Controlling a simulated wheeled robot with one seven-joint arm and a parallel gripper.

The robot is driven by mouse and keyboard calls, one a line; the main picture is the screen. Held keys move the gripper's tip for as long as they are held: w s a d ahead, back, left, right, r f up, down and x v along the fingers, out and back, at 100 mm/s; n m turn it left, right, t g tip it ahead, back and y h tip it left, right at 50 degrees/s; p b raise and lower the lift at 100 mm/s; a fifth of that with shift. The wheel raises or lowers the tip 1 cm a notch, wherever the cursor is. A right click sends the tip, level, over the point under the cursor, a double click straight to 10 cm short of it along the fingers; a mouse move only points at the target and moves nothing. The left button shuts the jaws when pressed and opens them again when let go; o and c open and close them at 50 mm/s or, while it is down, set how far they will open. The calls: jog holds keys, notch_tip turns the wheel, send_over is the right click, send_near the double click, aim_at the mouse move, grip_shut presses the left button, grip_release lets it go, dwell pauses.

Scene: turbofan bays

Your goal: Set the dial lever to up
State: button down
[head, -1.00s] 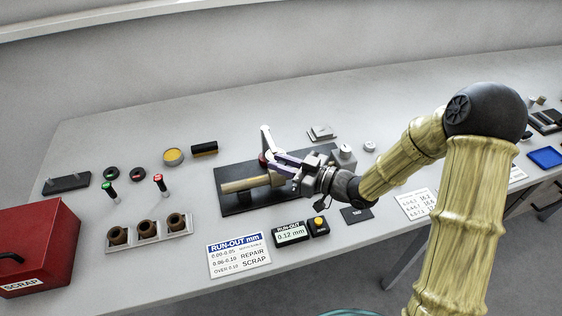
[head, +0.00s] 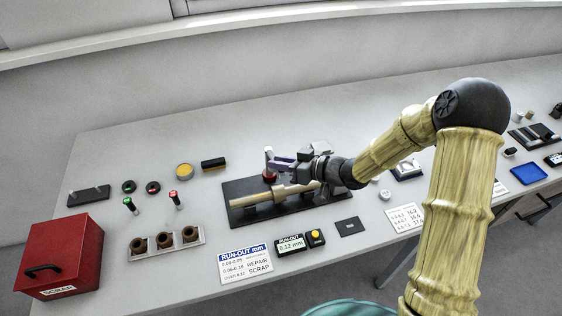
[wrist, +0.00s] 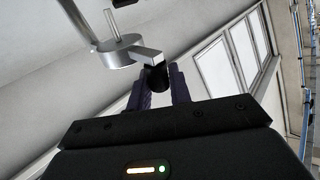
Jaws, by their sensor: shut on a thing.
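The dial lever (wrist: 149,53) shows in the wrist view as a short grey arm on a round metal hub (wrist: 120,54). Its black tip (wrist: 157,77) lies between the purple fingers of my gripper (wrist: 158,84), which is shut on it. In the head view my gripper (head: 278,164) reaches in from the right at the dial stand. There a white upright piece (head: 268,151) and a red part (head: 269,176) show beside the fingers. The lever itself is mostly hidden there by the fingers, so its exact angle cannot be told.
A tan shaft (head: 250,203) lies on a dark base plate (head: 238,219) below my gripper. A run-out display reading 0.12 mm (head: 290,244), a yellow button (head: 315,236) and a run-out card (head: 245,264) stand in front. A red scrap box (head: 62,254) is at left.

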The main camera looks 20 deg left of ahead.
jog(key=shift+w+a+r, duration=0.2)
jog(key=shift+w+r, duration=0.05)
jog(key=shift+r, duration=0.3)
jog(key=c, duration=1.3)
grip_release()
jog(key=shift+c, duration=0.2)
jog(key=shift+f, duration=0.1)
jog(key=shift+d, duration=0.35)
jog(key=b+v, duration=0.2)
jog(key=v, duration=1.4)
jog(key=shift+d+r, duration=0.25)
